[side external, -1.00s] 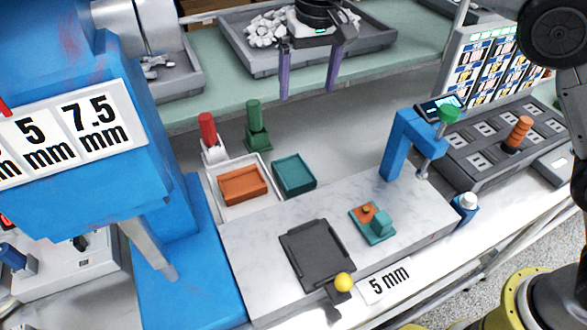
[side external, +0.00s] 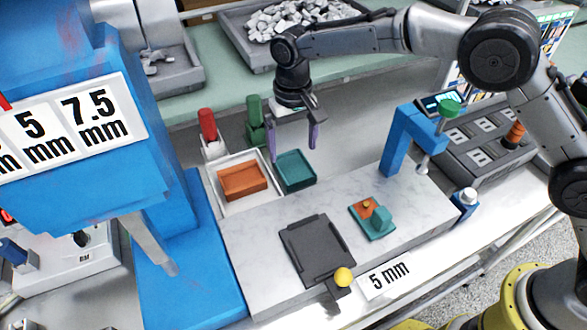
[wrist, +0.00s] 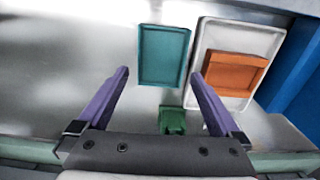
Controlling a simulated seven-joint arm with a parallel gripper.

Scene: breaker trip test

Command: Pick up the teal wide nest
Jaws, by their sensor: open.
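The teal wide nest (side external: 295,172) is a shallow rectangular tray lying on the grey bench, right of the white tray. In the wrist view the teal nest (wrist: 163,56) lies ahead of my fingers, with nothing in it. My gripper (side external: 292,150) has two purple fingers, spread apart and empty. In the side view they hang around and over the nest's far part; the exact height above it is hard to tell. In the wrist view my gripper (wrist: 160,75) shows its fingers on either side of the nest's near end, apart from it.
An orange nest (side external: 243,181) sits in a white tray (side external: 225,204) beside the teal one. A green upright piece (side external: 254,122) and a red one (side external: 208,125) stand behind. A blue bracket (side external: 402,140) and a marble slab (side external: 260,270) with a small teal-orange piece (side external: 376,220) are nearby.

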